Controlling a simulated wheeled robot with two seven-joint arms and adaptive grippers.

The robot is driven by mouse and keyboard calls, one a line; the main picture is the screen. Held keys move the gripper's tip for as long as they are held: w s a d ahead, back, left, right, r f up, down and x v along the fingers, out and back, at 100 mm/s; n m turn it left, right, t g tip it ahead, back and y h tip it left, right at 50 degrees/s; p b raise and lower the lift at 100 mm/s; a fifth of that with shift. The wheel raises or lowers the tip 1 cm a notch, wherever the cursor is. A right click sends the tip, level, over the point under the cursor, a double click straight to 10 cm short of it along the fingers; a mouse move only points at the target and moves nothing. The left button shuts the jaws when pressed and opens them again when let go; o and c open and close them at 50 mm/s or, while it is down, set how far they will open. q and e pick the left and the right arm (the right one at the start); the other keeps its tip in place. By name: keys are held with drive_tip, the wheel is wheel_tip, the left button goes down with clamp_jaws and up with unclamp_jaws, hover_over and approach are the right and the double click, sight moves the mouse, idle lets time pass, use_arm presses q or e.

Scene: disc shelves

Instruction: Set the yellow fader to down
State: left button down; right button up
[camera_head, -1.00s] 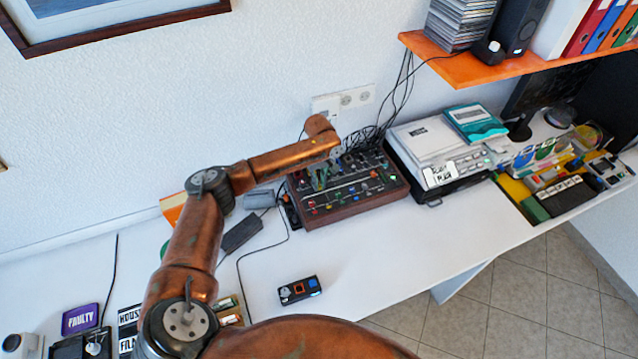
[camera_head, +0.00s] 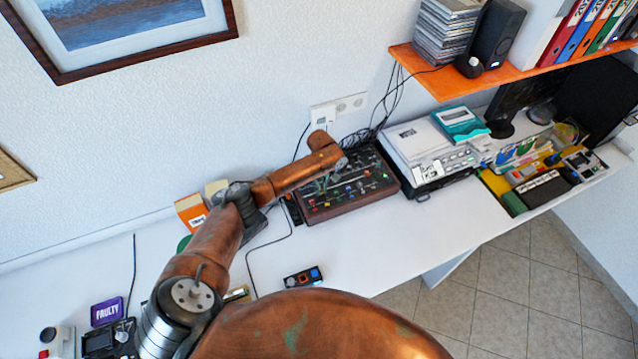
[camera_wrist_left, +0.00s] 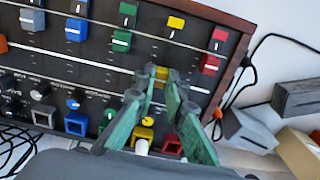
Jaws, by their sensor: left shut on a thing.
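The mixing console (camera_head: 362,201) with a brown casing and black panel stands on the white desk. My left gripper (camera_head: 325,180) is over its left part, and the arm hides some of the panel. In the left wrist view, the yellow fader (camera_wrist_left: 160,73) has its knob between the green fingertips of the left gripper (camera_wrist_left: 158,80), which is shut on it. The knob sits farther from its yellow label (camera_wrist_left: 176,22) than the neighbouring red fader (camera_wrist_left: 209,64) and green fader (camera_wrist_left: 121,40) sit from theirs. The right gripper is not in view.
A blue fader (camera_wrist_left: 75,30) and several coloured dials are close by on the panel. A white machine (camera_head: 425,150) stands right of the console. Cables and an orange box (camera_head: 191,212) are on its left. An orange shelf (camera_head: 500,78) hangs above.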

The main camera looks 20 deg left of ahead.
sight(321, 190)
use_arm(q)
drive_tip(key=shift+d, duration=0.25)
drive_tip(key=c, duration=2.1)
unclamp_jaws()
drive_tip(key=shift+w, duration=0.1)
drive_tip(key=shift+o, duration=0.7)
drive_tip(key=shift+a, duration=0.15)
drive_tip(key=shift+r, duration=0.1)
wheel_tip(321, 190, up, 12)
